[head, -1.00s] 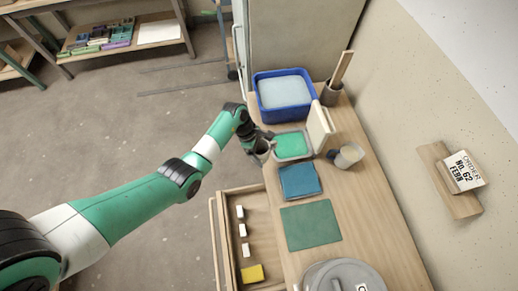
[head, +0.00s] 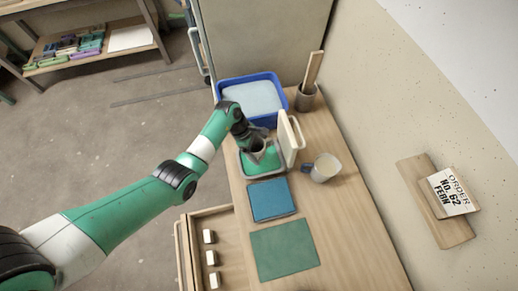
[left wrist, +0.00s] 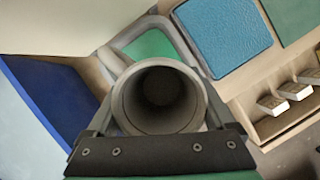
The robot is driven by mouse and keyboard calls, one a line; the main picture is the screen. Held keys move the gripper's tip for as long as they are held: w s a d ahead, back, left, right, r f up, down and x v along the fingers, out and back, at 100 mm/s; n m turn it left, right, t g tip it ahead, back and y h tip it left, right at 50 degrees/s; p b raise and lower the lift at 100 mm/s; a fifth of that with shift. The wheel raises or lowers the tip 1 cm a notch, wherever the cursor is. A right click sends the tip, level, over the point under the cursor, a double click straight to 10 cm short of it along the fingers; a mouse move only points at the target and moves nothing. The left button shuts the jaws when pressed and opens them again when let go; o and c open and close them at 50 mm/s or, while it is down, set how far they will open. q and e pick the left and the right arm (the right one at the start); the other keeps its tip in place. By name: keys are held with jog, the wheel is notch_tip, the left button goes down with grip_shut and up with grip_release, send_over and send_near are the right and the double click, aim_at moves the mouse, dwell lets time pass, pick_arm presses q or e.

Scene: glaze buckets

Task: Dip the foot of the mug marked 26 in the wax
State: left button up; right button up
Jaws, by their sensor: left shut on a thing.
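My left gripper (head: 256,146) is shut on a grey mug (left wrist: 158,95), whose open mouth faces the left wrist camera. The mug is over the open tray of green wax (head: 262,166), which also shows behind it in the left wrist view (left wrist: 152,44). The mug's foot is hidden, so I cannot tell whether it touches the wax. No number shows on the mug. A second, pale mug (head: 325,168) with a dark blue handle stands to the right on the table. My right gripper is not in view.
The tray's pale lid (head: 291,138) stands up at its right edge. A blue tub (head: 277,120) is behind, beside a pot (head: 305,99) holding a wooden stick. A blue pad (head: 271,199) and green mat (head: 284,250) lie in front. An open drawer (head: 186,250) holds white blocks.

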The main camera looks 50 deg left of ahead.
pick_arm(q)
notch_tip(320, 180, down, 4)
jog(key=b, duration=0.4)
jog(key=shift+r+p, duration=0.45)
jog(key=shift+w, duration=0.2)
jog(key=shift+f+b, duration=0.6)
jog(key=shift+f, duration=0.3)
jog(key=shift+f+b, duration=0.7)
jog(key=shift+f, duration=0.2)
jog(key=shift+f, duration=0.1)
